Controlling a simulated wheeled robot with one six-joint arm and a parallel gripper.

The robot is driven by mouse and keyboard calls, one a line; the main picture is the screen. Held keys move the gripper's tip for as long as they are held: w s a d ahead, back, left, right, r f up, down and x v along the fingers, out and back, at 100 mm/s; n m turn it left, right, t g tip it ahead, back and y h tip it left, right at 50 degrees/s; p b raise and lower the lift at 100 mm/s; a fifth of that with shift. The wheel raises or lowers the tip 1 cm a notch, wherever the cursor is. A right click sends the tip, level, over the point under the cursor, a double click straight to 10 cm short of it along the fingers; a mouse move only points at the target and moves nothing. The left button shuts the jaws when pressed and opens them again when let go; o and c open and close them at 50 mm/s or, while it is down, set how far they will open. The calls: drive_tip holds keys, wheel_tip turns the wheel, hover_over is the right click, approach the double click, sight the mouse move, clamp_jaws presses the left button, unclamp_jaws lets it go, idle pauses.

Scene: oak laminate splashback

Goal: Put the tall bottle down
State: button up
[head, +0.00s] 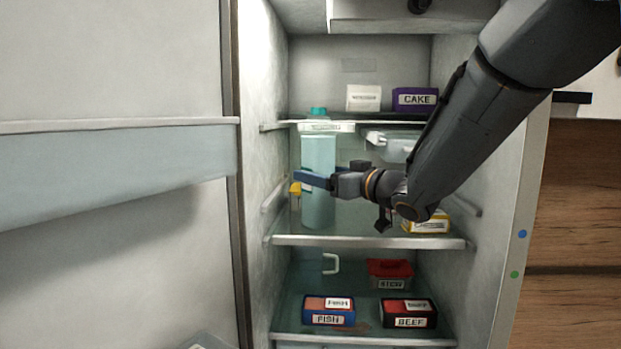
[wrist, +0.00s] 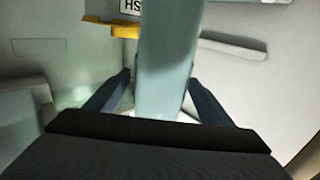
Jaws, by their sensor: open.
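The tall bottle (head: 318,190) is pale blue-green with a teal cap (head: 319,112). It stands upright on the middle shelf (head: 370,242) of the open fridge, at the left. The edge of the shelf above crosses in front of its upper part. My gripper (head: 312,180) reaches in from the right at the bottle's mid-height. In the wrist view the bottle (wrist: 165,60) rises between the two blue fingers (wrist: 160,95). The jaws are open, with a finger on each side of the bottle. Whether a finger touches it is hard to tell.
A yellow item (head: 295,189) is just left of the bottle. A yellow-and-white box (head: 427,222) sits right on the same shelf. A clear container (head: 392,145) hangs under the upper shelf, near my arm.

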sight(329, 175)
drive_tip(key=b+v, duration=0.1)
drive_tip(key=v, duration=0.6)
drive_tip(key=shift+b, duration=0.35)
drive_tip(key=shift+s, duration=0.1)
